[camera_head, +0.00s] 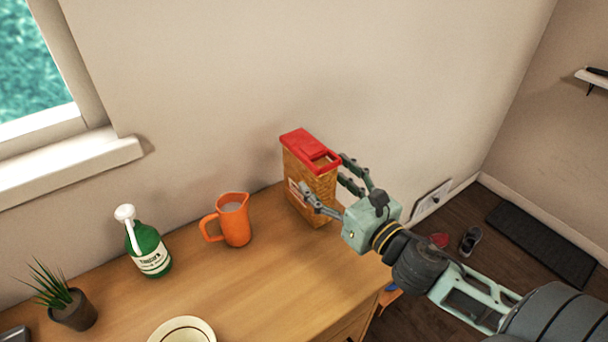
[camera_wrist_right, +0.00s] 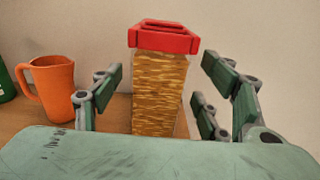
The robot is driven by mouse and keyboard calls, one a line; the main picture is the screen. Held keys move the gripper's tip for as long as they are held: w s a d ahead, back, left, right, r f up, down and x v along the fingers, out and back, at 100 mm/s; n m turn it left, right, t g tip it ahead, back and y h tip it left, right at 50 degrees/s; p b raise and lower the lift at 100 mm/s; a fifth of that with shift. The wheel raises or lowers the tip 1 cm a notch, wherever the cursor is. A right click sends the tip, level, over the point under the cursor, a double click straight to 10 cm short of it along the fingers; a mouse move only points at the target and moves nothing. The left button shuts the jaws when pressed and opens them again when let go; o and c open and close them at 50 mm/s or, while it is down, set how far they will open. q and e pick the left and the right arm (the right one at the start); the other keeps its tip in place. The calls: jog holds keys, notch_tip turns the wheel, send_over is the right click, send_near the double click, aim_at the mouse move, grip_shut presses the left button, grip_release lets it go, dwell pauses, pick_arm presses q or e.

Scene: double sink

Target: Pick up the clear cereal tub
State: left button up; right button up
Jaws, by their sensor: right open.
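The clear cereal tub (camera_head: 312,186), with golden-brown contents and a red lid, stands upright on the wooden tabletop near the wall. My right gripper (camera_head: 330,186) is open, with its fingers on either side of the tub. In the right wrist view the tub (camera_wrist_right: 160,92) stands between the spread fingers of the right gripper (camera_wrist_right: 163,88), with a visible gap on each side. The tub's lower end is hidden behind the gripper body in that view. My left gripper is not in view.
An orange pitcher (camera_head: 235,222) stands left of the tub; it also shows in the wrist view (camera_wrist_right: 56,88). Farther left are a green bottle (camera_head: 148,250) and a potted plant (camera_head: 74,310). A plate (camera_head: 183,330) lies at the front. The wall is close behind the tub.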

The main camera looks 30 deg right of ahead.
jog(key=shift+w+r, duration=0.1)
jog(key=shift+w, duration=0.35)
jog(key=shift+w+a, duration=0.1)
jog(key=shift+w, duration=0.05)
jog(key=shift+w+r+p, duration=0.15)
jog(key=shift+w+p, duration=0.2)
jog(key=shift+w, duration=0.05)
pick_arm(q)
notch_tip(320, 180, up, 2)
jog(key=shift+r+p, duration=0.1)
jog(key=shift+p, duration=0.5)
pick_arm(e)
jog(key=w, duration=0.4)
jog(key=shift+w+a, duration=0.1)
jog(key=shift+a, duration=0.3)
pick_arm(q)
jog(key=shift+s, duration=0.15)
pick_arm(e)
jog(key=shift+c, duration=0.2)
jog(key=c, duration=0.4)
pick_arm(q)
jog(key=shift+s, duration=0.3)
pick_arm(e)
jog(key=c, duration=1.1)
